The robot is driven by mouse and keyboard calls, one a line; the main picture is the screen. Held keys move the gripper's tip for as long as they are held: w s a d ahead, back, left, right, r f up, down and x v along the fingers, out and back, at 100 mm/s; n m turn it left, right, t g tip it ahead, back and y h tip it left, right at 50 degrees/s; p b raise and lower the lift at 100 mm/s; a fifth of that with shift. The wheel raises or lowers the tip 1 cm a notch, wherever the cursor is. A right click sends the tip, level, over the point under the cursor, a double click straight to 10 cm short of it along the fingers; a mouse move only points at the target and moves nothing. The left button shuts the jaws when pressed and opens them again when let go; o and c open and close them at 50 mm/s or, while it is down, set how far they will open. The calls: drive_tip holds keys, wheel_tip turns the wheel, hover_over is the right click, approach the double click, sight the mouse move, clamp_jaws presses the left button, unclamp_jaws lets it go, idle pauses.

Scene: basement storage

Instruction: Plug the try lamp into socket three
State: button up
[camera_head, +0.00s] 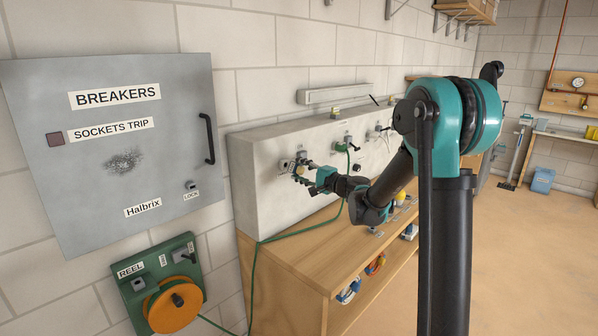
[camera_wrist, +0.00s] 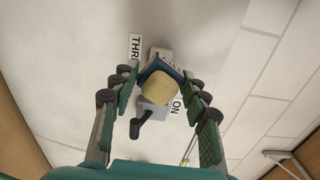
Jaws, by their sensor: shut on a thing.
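The try lamp (camera_wrist: 160,86), a pale yellow dome with a dark blue body, sits between my gripper's fingers in the wrist view. My gripper (camera_wrist: 160,84) is shut on it. Behind the lamp are a grey socket block (camera_wrist: 157,53) and a label starting "THR" (camera_wrist: 135,48). The lamp covers most of the block, so I cannot tell whether it is seated. In the head view my gripper (camera_head: 304,172) is at the leftmost socket of the pale panel (camera_head: 255,175), with a little yellow of the lamp showing.
A dark switch lever (camera_wrist: 150,122) is just below the lamp, beside a label ending "ON". A green cable (camera_head: 300,229) runs from a middle socket (camera_head: 346,145) across the bench (camera_head: 290,250) to the orange reel (camera_head: 175,303). The breaker box (camera_head: 110,150) hangs at left.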

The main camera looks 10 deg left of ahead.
drive_tip(key=shift+x, duration=1.4)
drive_tip(key=o, duration=1.4)
drive_tip(key=shift+c, duration=0.2)
drive_tip(key=v, duration=1.2)
